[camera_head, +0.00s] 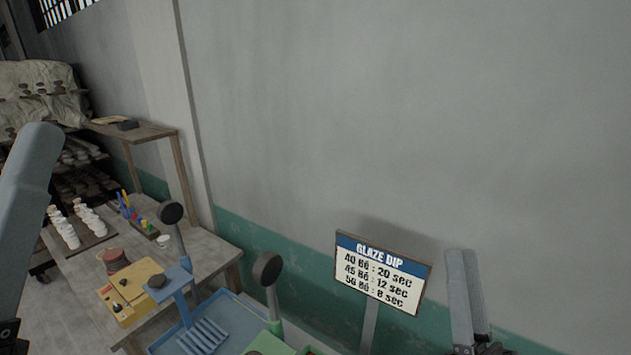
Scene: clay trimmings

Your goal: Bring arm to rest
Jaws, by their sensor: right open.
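My right gripper (466,298) is at the lower right, in front of the grey wall and just right of the glaze sign. Its grey fingers point up, and it is open with nothing seen between the fingers. Its lower part is cut off by the bottom edge. A grey, rounded part of my left arm (27,190) stands upright at the left edge. My left gripper is not seen.
A "GLAZE DIP" sign (383,271) stands on a post left of my right gripper. A wooden table (207,250) at lower left holds white pieces (64,228) and a yellow box (131,290). A blue tray (240,316) lies at the bottom. The wall (400,120) fills the right.

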